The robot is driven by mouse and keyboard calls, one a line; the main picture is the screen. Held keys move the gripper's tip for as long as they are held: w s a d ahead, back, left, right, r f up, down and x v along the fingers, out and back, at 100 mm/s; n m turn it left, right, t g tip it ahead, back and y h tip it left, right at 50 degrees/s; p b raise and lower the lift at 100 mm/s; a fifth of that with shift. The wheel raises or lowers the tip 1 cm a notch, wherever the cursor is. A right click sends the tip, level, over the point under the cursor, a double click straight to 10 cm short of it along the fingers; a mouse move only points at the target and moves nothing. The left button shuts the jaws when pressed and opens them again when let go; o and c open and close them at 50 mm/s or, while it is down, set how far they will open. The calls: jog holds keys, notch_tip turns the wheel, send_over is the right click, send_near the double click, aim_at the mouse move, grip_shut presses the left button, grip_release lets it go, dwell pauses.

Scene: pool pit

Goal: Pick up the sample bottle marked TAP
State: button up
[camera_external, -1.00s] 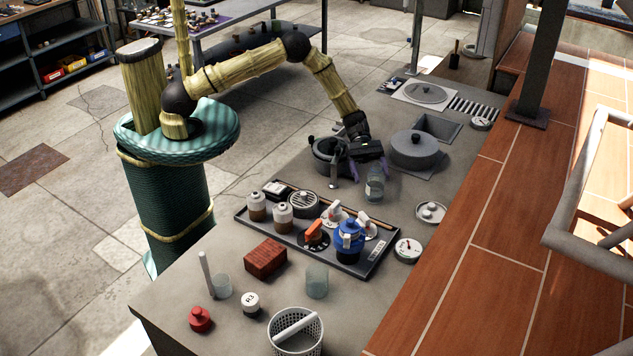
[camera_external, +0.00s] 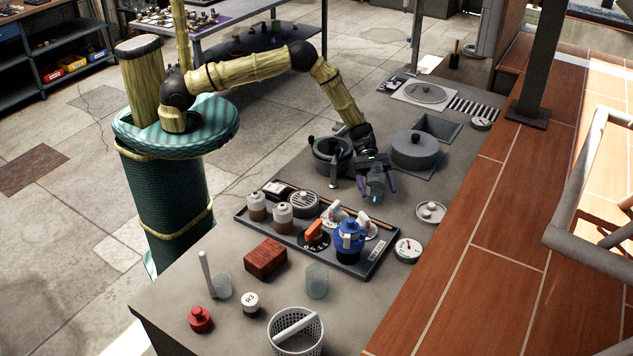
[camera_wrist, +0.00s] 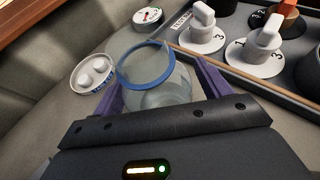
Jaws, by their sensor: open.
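A clear glass container with a blue ring at its top stands on the counter; it shows in the wrist view (camera_wrist: 160,88) and partly in the external view (camera_external: 376,188). I cannot read any TAP marking on it. My gripper (camera_external: 376,190) is open, pointing down and tilted over the container. Its two purple fingers lie on either side of the container, also in the wrist view (camera_wrist: 157,88). Whether they touch the glass is unclear. The gripper body hides the container's near part.
A dark tray (camera_external: 281,243) with dials, jars and a blue-topped item (camera_external: 348,237) lies close in front. A grey pot (camera_external: 331,160) and a lidded pot (camera_external: 416,150) flank the gripper. A small round dish (camera_external: 431,211) and a gauge (camera_external: 408,249) lie to the right.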

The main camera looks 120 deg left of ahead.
jog(key=c, duration=1.2)
jog(key=shift+o, duration=0.2)
jog(key=shift+r, duration=0.15)
jog(key=shift+r+b, duration=1.35)
jog(key=shift+r, duration=3.5)
